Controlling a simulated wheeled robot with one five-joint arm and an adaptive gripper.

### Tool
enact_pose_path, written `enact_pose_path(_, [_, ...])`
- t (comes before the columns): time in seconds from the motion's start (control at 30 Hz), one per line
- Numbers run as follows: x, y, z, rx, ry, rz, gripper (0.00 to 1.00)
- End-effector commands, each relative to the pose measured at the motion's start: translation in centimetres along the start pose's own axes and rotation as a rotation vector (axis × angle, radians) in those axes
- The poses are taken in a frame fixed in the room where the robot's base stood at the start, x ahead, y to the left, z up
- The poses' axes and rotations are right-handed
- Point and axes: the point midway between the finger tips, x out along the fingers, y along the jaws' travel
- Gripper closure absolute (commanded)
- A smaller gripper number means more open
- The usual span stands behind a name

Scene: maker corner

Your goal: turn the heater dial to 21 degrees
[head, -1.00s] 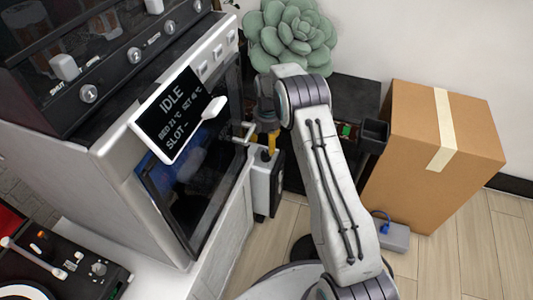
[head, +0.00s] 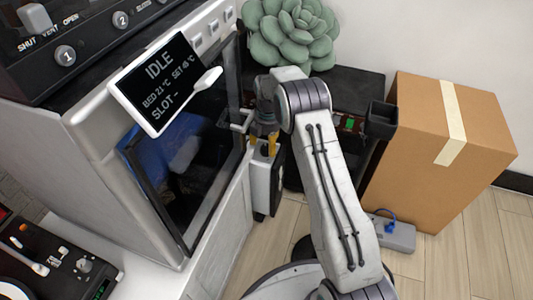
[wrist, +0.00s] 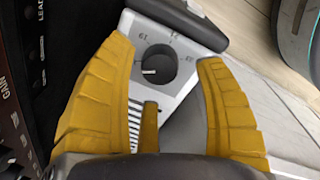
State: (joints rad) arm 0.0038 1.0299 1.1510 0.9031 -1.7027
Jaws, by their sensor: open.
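The heater (head: 261,188) is a small white box with a dark side, standing beside the white machine in the head view. In the wrist view its pale top face (wrist: 132,30) carries a round dark dial (wrist: 157,68) with a short white pointer mark and small numbers around it, one reading like 19. My gripper (head: 263,148) is over the heater's top with yellow fingers pointing down. In the wrist view my gripper (wrist: 165,55) is open, with one finger on each side of the dial. I cannot tell whether the fingers touch it. The pointer's exact reading is too small to tell.
The white machine (head: 85,150) with an IDLE screen (head: 160,82) stands close on the left. A green succulent (head: 290,32) and dark shelf (head: 345,88) are behind. A cardboard box (head: 435,150) and grey power block (head: 395,235) stand right on the wooden floor.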

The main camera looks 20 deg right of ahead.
Motion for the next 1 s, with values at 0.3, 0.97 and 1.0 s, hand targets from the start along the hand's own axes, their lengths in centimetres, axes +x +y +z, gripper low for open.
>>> enact_pose_path(0.3, [2.6, 0.0, 0.0, 0.0, 0.0, 0.001, 0.36])
enact_pose_path(0.97, [2.7, 0.0, 0.0, 0.0, 0.0, 0.0, 0.68])
enact_pose_path(1.0, [2.7, 0.0, 0.0, 0.0, 0.0, 0.0, 0.71])
